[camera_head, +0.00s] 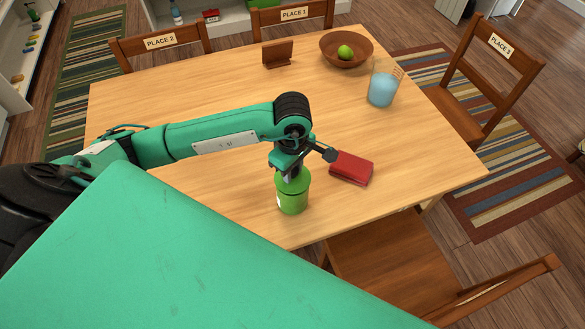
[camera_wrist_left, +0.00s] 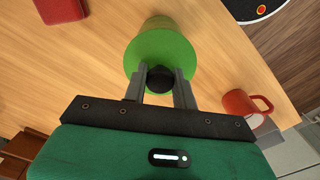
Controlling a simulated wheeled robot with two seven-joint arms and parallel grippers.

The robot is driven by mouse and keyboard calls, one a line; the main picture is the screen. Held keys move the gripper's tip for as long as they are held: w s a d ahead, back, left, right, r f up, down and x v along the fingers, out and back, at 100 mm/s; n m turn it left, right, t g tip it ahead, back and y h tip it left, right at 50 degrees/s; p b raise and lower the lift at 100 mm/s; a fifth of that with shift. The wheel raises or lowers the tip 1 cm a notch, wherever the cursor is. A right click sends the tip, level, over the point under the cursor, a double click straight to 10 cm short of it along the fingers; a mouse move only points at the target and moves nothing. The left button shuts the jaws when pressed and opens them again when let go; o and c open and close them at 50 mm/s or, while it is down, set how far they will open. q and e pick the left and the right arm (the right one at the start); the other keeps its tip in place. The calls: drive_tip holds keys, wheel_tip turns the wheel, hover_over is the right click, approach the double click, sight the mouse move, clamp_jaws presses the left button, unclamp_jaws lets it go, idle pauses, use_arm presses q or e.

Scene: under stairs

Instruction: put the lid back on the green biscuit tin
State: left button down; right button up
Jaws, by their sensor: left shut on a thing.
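The green biscuit tin (camera_head: 292,202) stands upright near the front edge of the wooden table. Its side also shows past the lid in the wrist view (camera_wrist_left: 158,21). The green lid (camera_wrist_left: 160,50) is a round disc with a black knob (camera_wrist_left: 160,80). My left gripper (camera_wrist_left: 160,88) is shut on that knob, and in the head view it (camera_head: 291,171) points down over the tin. The lid is level with the tin's top in the head view; I cannot tell whether it rests there or hangs slightly above. My right gripper is out of view.
A red case (camera_head: 351,168) lies just right of the tin. A blue-filled jug (camera_head: 382,87), a brown bowl (camera_head: 335,55) with a green fruit and a small brown stand (camera_head: 278,54) are farther back. A red mug (camera_wrist_left: 240,106) shows in the wrist view. The table's back left is clear.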

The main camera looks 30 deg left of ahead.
use_arm(q)
drive_tip(key=shift+b, duration=0.35)
idle(0.6)
drive_tip(key=shift+f, duration=0.15)
drive_tip(key=shift+f+b, duration=0.25)
drive_tip(key=shift+b, duration=0.25)
drive_tip(key=shift+f+b, duration=0.4)
drive_tip(key=shift+r, duration=0.1)
drive_tip(key=c, duration=0.6)
unclamp_jaws()
drive_tip(key=shift+o, duration=0.2)
